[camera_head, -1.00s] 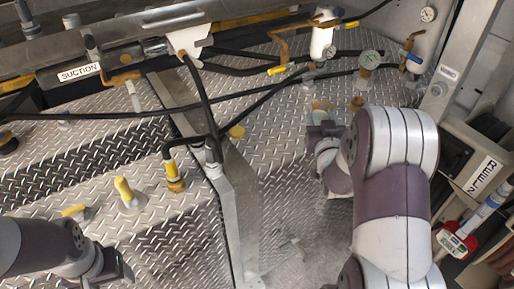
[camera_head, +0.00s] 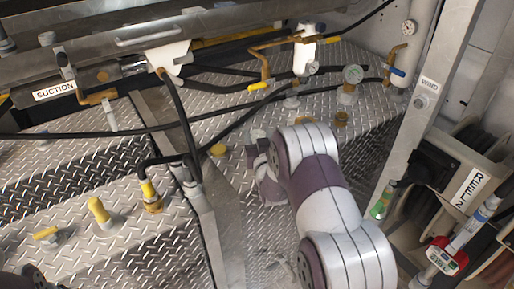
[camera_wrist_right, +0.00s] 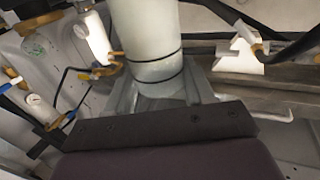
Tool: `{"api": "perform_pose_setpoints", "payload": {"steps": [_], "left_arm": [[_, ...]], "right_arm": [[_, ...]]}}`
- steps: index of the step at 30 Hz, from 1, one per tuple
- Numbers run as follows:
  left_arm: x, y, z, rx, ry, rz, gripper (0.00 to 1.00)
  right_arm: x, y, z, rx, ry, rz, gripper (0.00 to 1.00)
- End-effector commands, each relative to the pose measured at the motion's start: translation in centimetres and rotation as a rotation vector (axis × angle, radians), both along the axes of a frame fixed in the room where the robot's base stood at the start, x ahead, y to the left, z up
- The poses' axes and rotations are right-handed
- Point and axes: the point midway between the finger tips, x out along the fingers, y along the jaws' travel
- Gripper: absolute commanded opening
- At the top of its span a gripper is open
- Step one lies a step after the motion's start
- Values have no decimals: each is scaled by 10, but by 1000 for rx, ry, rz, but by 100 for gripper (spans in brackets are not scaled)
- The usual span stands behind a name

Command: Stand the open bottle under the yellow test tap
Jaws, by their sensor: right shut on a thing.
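My right gripper (camera_head: 257,146) is at the far end of my right arm, above the chequer-plate deck, with its fingers mostly hidden in the head view. In the right wrist view my right gripper (camera_wrist_right: 158,97) is shut around a pale, cloudy cylinder with dark bands, which looks like the bottle (camera_wrist_right: 153,40). Its top runs out of the picture, so its mouth is hidden. A tap with a yellow handle (camera_head: 257,86) hangs on a brass pipe beside a white cylinder, beyond my right gripper and apart from it. My left gripper is outside the view.
Several yellow-topped fittings (camera_head: 98,210) stand on the deck at left. Black hoses (camera_head: 178,115) cross the middle. A blue-handled tap (camera_head: 396,71), a metal post (camera_head: 418,105) and reels (camera_head: 467,187) are at right.

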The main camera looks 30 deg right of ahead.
Motion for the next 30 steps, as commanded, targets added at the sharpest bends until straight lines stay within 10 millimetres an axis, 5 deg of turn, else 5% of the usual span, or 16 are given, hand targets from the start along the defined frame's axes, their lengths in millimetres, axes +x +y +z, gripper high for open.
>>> {"api": "perform_pose_setpoints", "payload": {"steps": [7, 19, 20, 22, 30], "left_arm": [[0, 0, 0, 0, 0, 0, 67], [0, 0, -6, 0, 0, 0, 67], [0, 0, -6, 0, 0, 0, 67], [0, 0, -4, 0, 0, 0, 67], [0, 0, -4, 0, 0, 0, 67]], "right_arm": [[1, 1, -39, 1, 2, 0, 24], [1, 0, -46, 0, 1, 0, 24], [1, 0, -46, 0, 1, 0, 56], [1, 0, -45, 0, 1, 0, 78], [1, 0, -44, 0, 1, 0, 78]]}}
